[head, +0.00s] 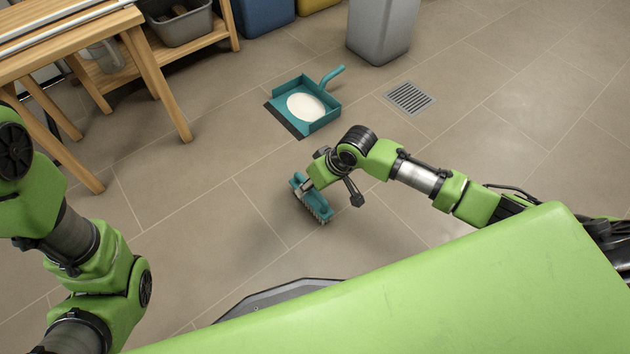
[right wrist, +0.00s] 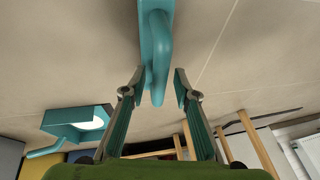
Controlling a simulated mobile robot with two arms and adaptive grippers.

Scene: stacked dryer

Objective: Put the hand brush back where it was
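The teal hand brush (head: 311,203) is low over or on the floor in the middle of the head view, bristles showing; I cannot tell whether it touches the tiles. My right gripper (head: 308,184) is right at it. In the right wrist view, the brush handle (right wrist: 160,58) lies between the two fingers of my right gripper (right wrist: 159,78). The fingers are apart, with a narrow gap showing beside the handle. My left arm shows at the left of the head view, but its gripper is out of the picture.
A teal dustpan (head: 322,121) with a white patch inside lies on the floor ahead. A floor drain (head: 409,98) and a grey bin (head: 384,28) are beyond it to the right. A wooden table (head: 150,62) with a grey tub (head: 183,28) stands at the left. Open floor lies to the right.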

